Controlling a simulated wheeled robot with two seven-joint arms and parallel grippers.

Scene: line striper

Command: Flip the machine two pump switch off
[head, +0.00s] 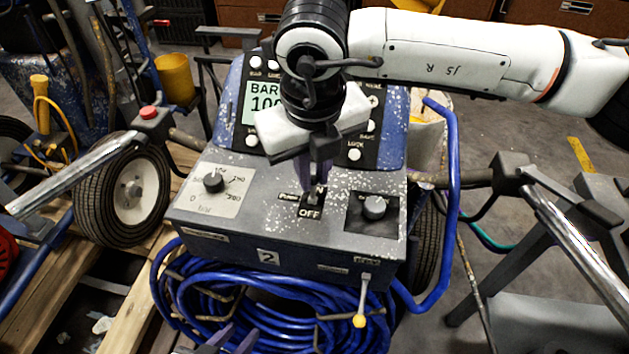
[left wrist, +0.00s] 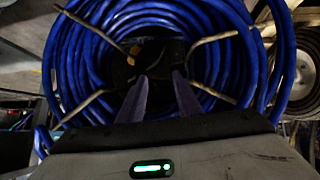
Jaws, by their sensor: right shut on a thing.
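The machine marked 2 (head: 268,257) has a grey panel with a black pump switch (head: 310,211) at its middle, its lower part labelled OFF. My right gripper (head: 317,185) comes down from above and is shut on the switch, hiding its upper part and lever. I cannot tell the lever's position. My left gripper (head: 232,338) is at the bottom edge of the head view, in front of the blue hose coil. In the left wrist view its two fingers (left wrist: 160,80) are apart with nothing between them, pointing at the coil.
A display (head: 262,102) with round buttons stands behind. The blue hose coil (head: 190,308) hangs below the panel. Handlebars (head: 85,170) reach out on both sides. A second blue machine is at left.

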